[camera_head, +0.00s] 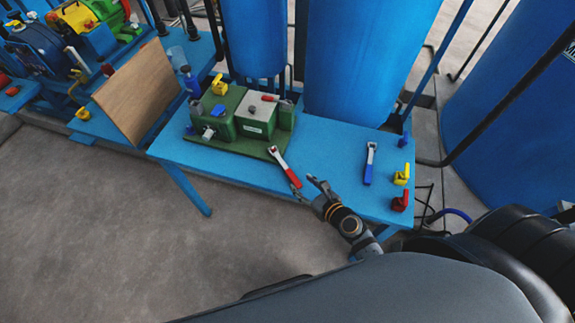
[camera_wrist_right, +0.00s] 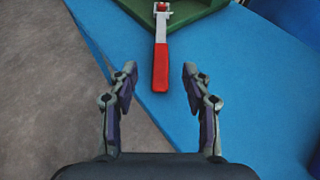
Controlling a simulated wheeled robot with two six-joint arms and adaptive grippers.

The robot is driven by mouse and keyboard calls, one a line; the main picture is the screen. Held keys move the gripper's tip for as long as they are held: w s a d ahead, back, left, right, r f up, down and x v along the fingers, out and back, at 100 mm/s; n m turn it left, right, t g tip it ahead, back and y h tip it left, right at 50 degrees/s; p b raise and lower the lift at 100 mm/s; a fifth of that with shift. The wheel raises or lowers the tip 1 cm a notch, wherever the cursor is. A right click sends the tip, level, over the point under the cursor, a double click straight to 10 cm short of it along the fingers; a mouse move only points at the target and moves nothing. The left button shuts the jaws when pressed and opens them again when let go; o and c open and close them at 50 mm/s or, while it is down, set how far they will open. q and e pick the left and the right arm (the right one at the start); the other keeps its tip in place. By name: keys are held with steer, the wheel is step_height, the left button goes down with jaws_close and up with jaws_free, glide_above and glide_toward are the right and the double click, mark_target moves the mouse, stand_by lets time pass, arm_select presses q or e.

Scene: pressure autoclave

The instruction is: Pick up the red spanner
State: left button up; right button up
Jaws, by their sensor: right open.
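The red spanner (camera_head: 286,168) has a red handle and a silver head. It lies near the front edge of the blue table, with its head at the green machine base and its handle toward my right gripper. In the right wrist view the red spanner (camera_wrist_right: 161,62) points down between the finger lines, just ahead of the fingertips. My right gripper (camera_head: 311,188) is open and empty, close to the handle end and apart from it. In the wrist view the right gripper (camera_wrist_right: 160,75) has its fingers spread on either side. My left gripper is not in view.
The blue table (camera_head: 325,150) has free room right of the green machine (camera_head: 250,118). A blue-handled spanner (camera_head: 369,165) and blue, yellow (camera_head: 401,174) and red (camera_head: 400,202) valve handles lie at its right. Large blue tanks (camera_head: 365,60) stand behind. A wooden board (camera_head: 137,92) leans at left.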

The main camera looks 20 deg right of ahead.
mark_target(289, 171)
steer(key=b+x, duration=0.1)
steer(key=x, duration=0.9)
steer(key=shift+w+f, duration=0.1)
steer(key=shift+w, duration=0.2)
steer(key=shift+s, duration=0.15)
steer(key=shift+c, duration=1)
jaws_close()
